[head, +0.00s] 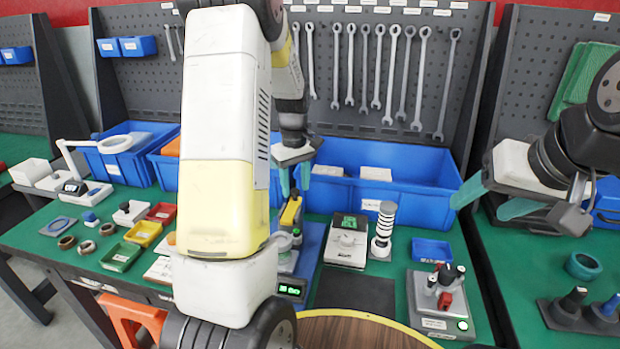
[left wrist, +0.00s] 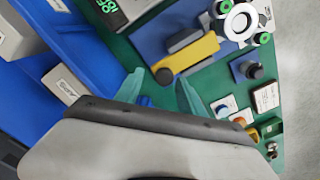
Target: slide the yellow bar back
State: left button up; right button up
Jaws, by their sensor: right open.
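The yellow bar (head: 290,211) stands on the blue-based device (head: 309,250), partly hidden behind my left arm in the head view. In the left wrist view the yellow bar (left wrist: 189,54) lies beside a grey block, near a white ring (left wrist: 238,22) with green knobs. My left gripper (head: 295,179) is above and behind the bar, with its teal fingers pointing down. In the left wrist view its fingers (left wrist: 163,90) are apart, with nothing between them and the bar beyond them. My right gripper (head: 490,200) is open and empty at the right.
A large blue bin (head: 400,204) stands close behind the device. A scale (head: 346,241), a ringed post (head: 383,230) and a small blue tray (head: 432,249) stand to its right. Small coloured trays (head: 143,233) lie at the left. A dark mat (head: 355,291) is bare.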

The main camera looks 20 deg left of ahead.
pick_arm(q)
jog(key=shift+s, duration=0.1)
jog(key=shift+r, duration=3.9)
jog(key=s+d+r+m+t+h, duration=0.1)
jog(key=s+d+r+m+t, duration=0.2)
jog(key=s, duration=0.8)
jog(key=s+d+r+m+t+h, duration=0.1)
jog(key=s+d+r+m+t, duration=0.2)
jog(key=s+d+r+m, duration=0.4)
jog(key=s, duration=0.5)
jog(key=shift+s+r, duration=0.15)
jog(key=shift+r, duration=0.25)
